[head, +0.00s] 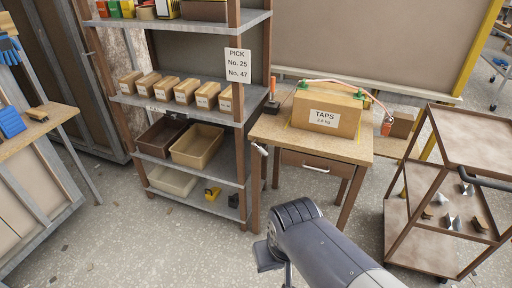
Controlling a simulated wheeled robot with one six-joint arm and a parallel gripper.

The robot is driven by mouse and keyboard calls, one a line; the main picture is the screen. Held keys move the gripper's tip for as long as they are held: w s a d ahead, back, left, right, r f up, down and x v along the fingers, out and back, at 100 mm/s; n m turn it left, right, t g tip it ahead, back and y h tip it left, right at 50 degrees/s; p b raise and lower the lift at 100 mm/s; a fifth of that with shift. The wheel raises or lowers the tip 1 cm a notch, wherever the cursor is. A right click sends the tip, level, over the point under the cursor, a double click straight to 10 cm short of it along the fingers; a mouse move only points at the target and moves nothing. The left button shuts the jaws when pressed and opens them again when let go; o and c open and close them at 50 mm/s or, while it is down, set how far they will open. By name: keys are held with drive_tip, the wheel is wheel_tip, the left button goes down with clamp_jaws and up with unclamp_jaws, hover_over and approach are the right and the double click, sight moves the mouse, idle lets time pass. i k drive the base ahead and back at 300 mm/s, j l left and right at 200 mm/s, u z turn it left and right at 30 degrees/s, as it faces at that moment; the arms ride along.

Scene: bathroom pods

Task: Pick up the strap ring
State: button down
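A cardboard box (325,112) labelled TAPS stands on the small wooden table. A thin pale and reddish strap (340,83) arches over its top, with small green pieces at the box's upper corners. The strap runs down the right side towards an orange piece (386,128). I cannot make out for sure which part is the strap ring; it is too small here. My arm reaches in from the bottom edge, in front of the table and apart from the box. The fingers of my gripper do not show.
The wooden table (265,127) has a drawer. A shelf rack (187,107) with small boxes and bins stands to its left, with a PICK sign (237,65). A brown trolley (467,130) stands at the right. Open floor (150,245) lies at front left.

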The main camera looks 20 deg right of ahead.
sight(385, 130)
drive_tip(key=z, duration=1.55)
drive_tip(key=i+j+z, duration=0.15)
drive_tip(key=i+z, duration=0.2)
drive_tip(key=i, duration=0.15)
drive_tip(key=i+j+z, duration=0.3)
drive_tip(key=i, duration=0.2)
drive_tip(key=i+j+z, duration=0.35)
drive_tip(key=i+j, duration=0.05)
drive_tip(key=i, duration=0.05)
